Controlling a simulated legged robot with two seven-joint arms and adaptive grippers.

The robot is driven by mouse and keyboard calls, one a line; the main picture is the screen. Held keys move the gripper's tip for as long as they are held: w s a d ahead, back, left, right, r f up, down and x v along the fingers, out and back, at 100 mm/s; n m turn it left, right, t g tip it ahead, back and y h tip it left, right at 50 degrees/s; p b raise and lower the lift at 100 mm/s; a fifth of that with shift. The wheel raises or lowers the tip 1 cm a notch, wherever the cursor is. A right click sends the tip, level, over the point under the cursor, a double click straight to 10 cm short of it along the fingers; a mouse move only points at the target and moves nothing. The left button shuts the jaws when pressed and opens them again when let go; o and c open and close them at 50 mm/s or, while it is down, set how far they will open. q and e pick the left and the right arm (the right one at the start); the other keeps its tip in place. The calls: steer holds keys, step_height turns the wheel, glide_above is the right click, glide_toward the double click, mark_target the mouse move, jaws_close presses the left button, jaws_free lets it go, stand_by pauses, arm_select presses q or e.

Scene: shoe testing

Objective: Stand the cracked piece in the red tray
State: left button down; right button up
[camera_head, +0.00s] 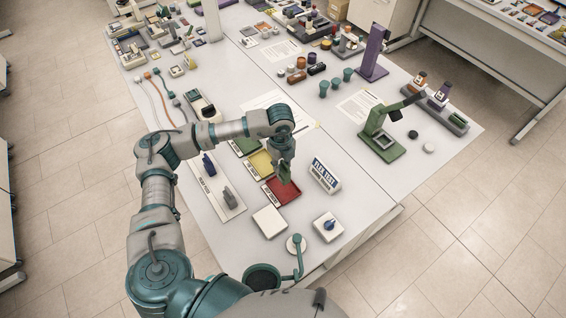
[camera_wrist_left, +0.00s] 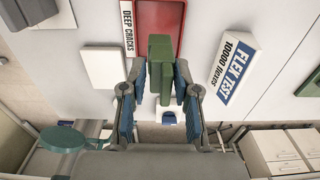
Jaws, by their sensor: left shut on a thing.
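The red tray (camera_head: 290,194) lies on the table in front of the yellow tray, and it also shows at the top of the left wrist view (camera_wrist_left: 147,14). Beside it is a label reading "DEEP CRACKS" (camera_wrist_left: 127,27). My left gripper (camera_head: 285,164) points down over the red tray, and its two fingers (camera_wrist_left: 160,98) show in the left wrist view. It is shut on a green piece (camera_wrist_left: 160,58), also seen in the head view (camera_head: 284,174). I cannot tell whether the piece touches the tray floor, and no crack is visible on it. My right gripper is not in view.
A yellow tray (camera_head: 260,163) and a green tray (camera_head: 240,148) line up behind. A white "FLEX TEST" sign (camera_head: 325,175) stands right of the red tray. A white pad (camera_head: 269,222) and a blue-knobbed block (camera_head: 328,226) lie in front. Dark upright pieces (camera_head: 229,198) stand on a board at left.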

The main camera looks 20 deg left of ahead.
mark_target(281, 167)
arm_select(q)
steer(key=f+b, duration=0.2)
steer(key=f, duration=0.1)
steer(key=shift+a+f, duration=0.1)
steer(key=shift+a, duration=0.1)
steer(key=shift+d+f+b, duration=0.1)
steer(key=shift+f+b, duration=0.2)
steer(key=shift+f, duration=0.15)
steer(key=shift+d, duration=0.1)
stand_by(0.4)
stand_by(0.6)
steer(key=shift+f, duration=0.2)
steer(key=shift+f+b, duration=0.95)
steer(key=c, duration=0.8)
jaws_free()
